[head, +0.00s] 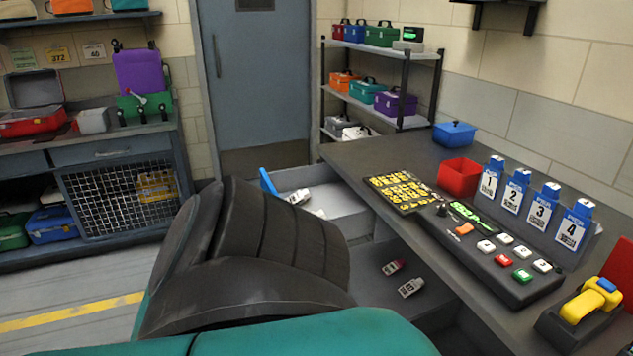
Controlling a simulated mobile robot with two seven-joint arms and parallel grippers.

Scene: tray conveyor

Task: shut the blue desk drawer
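The desk drawer (345,207) stands open, pulled out to the left from under the grey desk top. Its inside is light grey, and a blue piece (268,182) shows at its outer left end. A small white labelled item (298,196) lies in it. A large dark grey and teal part of my own arm covers the drawer's near left part, so most of its front is hidden. I cannot tell whether my arm touches the drawer. Neither gripper's fingers show.
The desk (400,160) carries a yellow-marked panel (400,190), a red bin (459,178), a blue box (454,134) and a button console (490,255). Two small labelled items lie on a lower surface (385,300). A closed blue-grey door (258,80) is behind; floor is clear at left.

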